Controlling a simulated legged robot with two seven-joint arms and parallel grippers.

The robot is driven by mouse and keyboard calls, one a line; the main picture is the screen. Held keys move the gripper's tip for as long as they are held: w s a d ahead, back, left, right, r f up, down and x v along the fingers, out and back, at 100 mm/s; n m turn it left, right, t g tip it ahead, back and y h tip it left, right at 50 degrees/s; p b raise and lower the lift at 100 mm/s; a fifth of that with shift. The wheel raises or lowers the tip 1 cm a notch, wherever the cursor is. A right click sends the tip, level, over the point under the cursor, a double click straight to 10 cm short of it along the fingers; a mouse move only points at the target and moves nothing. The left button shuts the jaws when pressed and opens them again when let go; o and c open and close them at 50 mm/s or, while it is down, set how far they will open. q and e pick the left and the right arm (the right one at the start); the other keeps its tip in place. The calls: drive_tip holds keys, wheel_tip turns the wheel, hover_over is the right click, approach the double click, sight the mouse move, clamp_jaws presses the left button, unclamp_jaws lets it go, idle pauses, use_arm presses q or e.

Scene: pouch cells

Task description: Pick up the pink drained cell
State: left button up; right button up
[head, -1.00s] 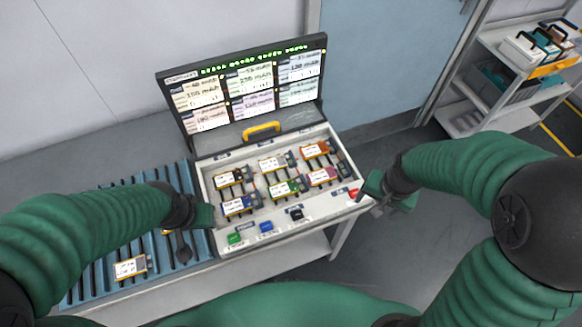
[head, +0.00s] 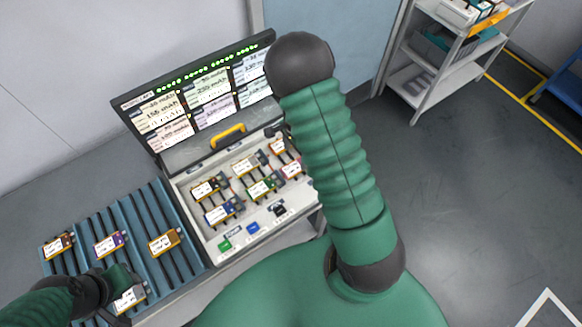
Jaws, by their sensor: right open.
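The pink cell (head: 291,170) lies at the right of the near row in the open tester case (head: 191,240), close beside my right arm, which hides part of that side. My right arm rises across the middle, and its forearm is mostly hidden behind the upper arm. What shows of my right gripper (head: 279,132) is a small dark part above the far right corner of the case, apart from the pink cell. My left gripper (head: 122,290) is low at the left, over a white-labelled cell (head: 128,299); its jaws are unclear.
Several other cells sit in the case, with green (head: 225,246) and blue (head: 253,228) blocks along its front. The raised lid (head: 185,152) stands behind. A blue ribbed rack (head: 150,205) at left holds several cells. A shelf cart (head: 425,90) stands back right; floor there is clear.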

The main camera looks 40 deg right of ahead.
hover_over(295, 167)
drive_tip(key=f, duration=0.4)
drive_tip(key=shift+s+d+f, duration=0.2)
drive_tip(key=shift+s+f, duration=0.05)
drive_tip(key=shift+f, duration=0.05)
drive_tip(key=f, duration=0.2)
drive_tip(key=f+p, duration=0.1)
drive_tip(key=shift+w+a+f, duration=0.15)
drive_tip(key=shift+w+f, duration=0.05)
drive_tip(key=shift+f, duration=0.2)
drive_tip(key=shift+a+f, duration=0.2)
drive_tip(key=shift+f, duration=0.15)
drive_tip(key=shift+d, duration=0.3)
drive_tip(key=c, duration=1.4)
use_arm(q)
drive_tip(key=shift+w+d+r, duration=0.2)
drive_tip(key=shift+d+r, duration=0.2)
drive_tip(key=shift+r, duration=0.25)
use_arm(e)
drive_tip(key=shift+o, duration=0.2)
drive_tip(key=shift+a, duration=0.1)
